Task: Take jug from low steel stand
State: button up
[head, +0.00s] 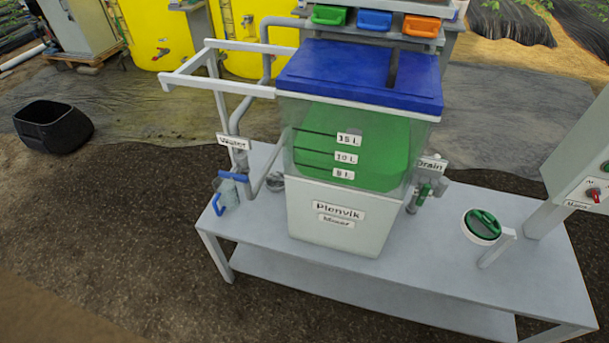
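A small clear jug (230,195) with a blue handle stands at the left end of a grey metal stand (400,245), under the pipe marked Water. The blue bar just above it looks like the water valve's lever, and it partly overlaps the jug's top. The jug is see-through, and I cannot tell whether it holds liquid. The grey stand has a flat top and a lower shelf; I cannot tell for sure that it is the low steel stand. My gripper is not in view.
The Plenvik mixer tank (340,215) with blue lid fills the stand's middle. A white rail frame (215,80) juts out above the jug. A green-lidded white pot (482,226) and a control post (575,170) are at right. A black tub (53,128) sits on the ground left.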

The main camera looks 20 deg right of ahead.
aim_at(224, 198)
jog(key=i+j+u, duration=0.45)
jog(key=i, duration=0.5)
jog(key=i+j+u, duration=0.25)
jog(key=i, duration=0.25)
